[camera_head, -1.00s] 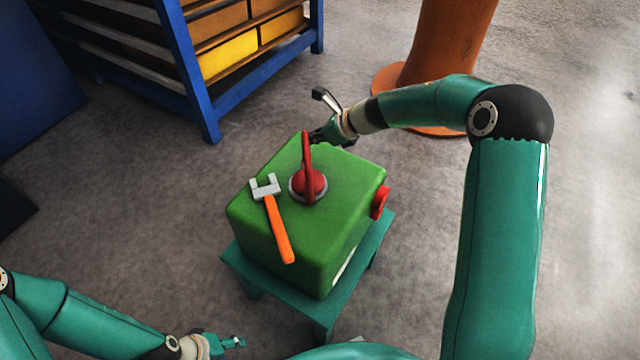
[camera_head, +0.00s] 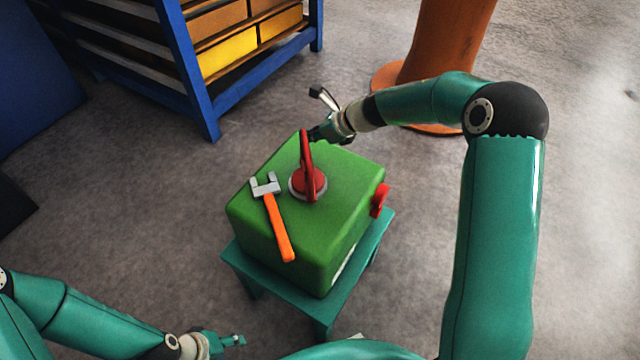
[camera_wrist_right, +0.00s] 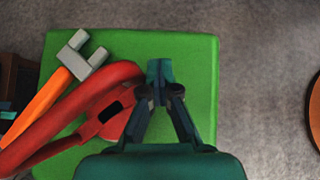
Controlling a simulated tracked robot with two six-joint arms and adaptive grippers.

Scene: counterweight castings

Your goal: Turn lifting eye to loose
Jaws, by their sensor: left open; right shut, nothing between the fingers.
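The red lifting eye (camera_head: 308,180) stands on top of the green casting (camera_head: 345,185), its ring upright on a round base with a grey collar. In the right wrist view the red ring (camera_wrist_right: 78,108) runs along the left of my right gripper (camera_wrist_right: 158,72). That gripper is shut and empty, its tips over the green top beside the eye. In the head view my right gripper (camera_head: 314,134) is at the far side of the eye, partly hidden by the ring; whether it touches cannot be told. My left gripper (camera_head: 238,341) is open and empty, low at the front, away from the casting.
A hammer-like tool with an orange handle (camera_head: 280,230) and grey head lies on the casting, left of the eye. A red knob (camera_head: 380,199) sticks out of its right side. The casting rests on a teal stand (camera_head: 318,305). A blue rack (camera_head: 208,115) stands behind left; an orange column (camera_head: 448,45) behind right.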

